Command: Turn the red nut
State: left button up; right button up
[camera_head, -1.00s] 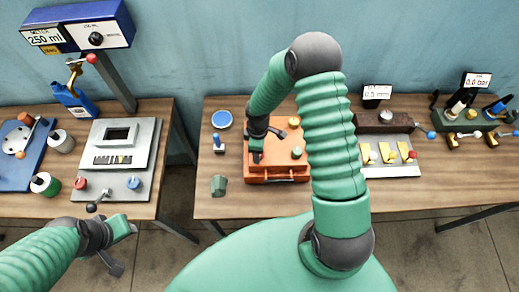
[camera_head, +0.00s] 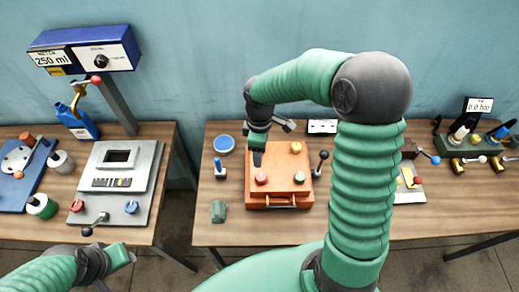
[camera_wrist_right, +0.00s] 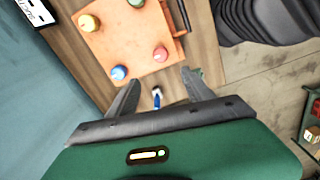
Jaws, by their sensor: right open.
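The red nut (camera_head: 261,178) sits on the top front left of an orange box (camera_head: 278,160) on the right-hand table. It also shows in the right wrist view (camera_wrist_right: 160,53), beyond the fingertips. My right gripper (camera_wrist_right: 160,77) is open and empty, its fingers spread on the near side of the red nut, apart from it. In the head view my right gripper (camera_head: 268,143) hangs over the box's left part, behind the red nut. A yellow nut (camera_head: 296,147), a green nut (camera_head: 299,177) and a blue nut (camera_wrist_right: 119,72) share the box top. My left gripper (camera_head: 114,272) is low at left.
A black-knobbed lever (camera_head: 320,165) stands right of the box. A blue-handled tool (camera_head: 219,166), a blue disc (camera_head: 224,144) and a green cup (camera_head: 218,211) stand left of it. The left table holds a grey panel (camera_head: 144,190) and a blue bottle (camera_head: 78,121).

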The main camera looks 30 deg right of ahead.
jog(key=shift+r, duration=0.5)
jog(key=shift+w+f, duration=0.1)
